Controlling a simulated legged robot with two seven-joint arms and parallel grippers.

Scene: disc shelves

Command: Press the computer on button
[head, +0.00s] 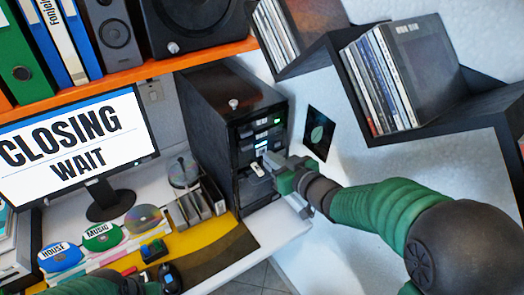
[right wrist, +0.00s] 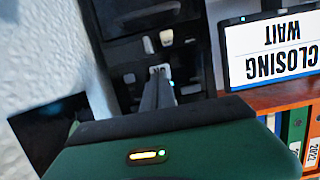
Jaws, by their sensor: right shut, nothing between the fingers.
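The computer (head: 212,105) is a black tower at the right end of the desk, its front panel carrying drive slots, small lights and pale buttons. My right gripper (head: 272,163) is shut and empty, its tip close to the lower middle of that panel. In the right wrist view the shut fingers (right wrist: 158,85) point at the computer front (right wrist: 120,60), with a small pale piece at their tips. The monitor (head: 75,145) reads "CLOSING WAIT". My left arm (head: 110,286) shows only at the bottom edge; its gripper's state is unclear.
An orange shelf (head: 150,70) with binders and speakers is above the desk. A black zigzag shelf (head: 440,122) with disc cases hangs at right, above my right arm. Labelled discs (head: 102,236), a disc spindle (head: 183,172) and a grey rack (head: 195,205) stand left of the computer.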

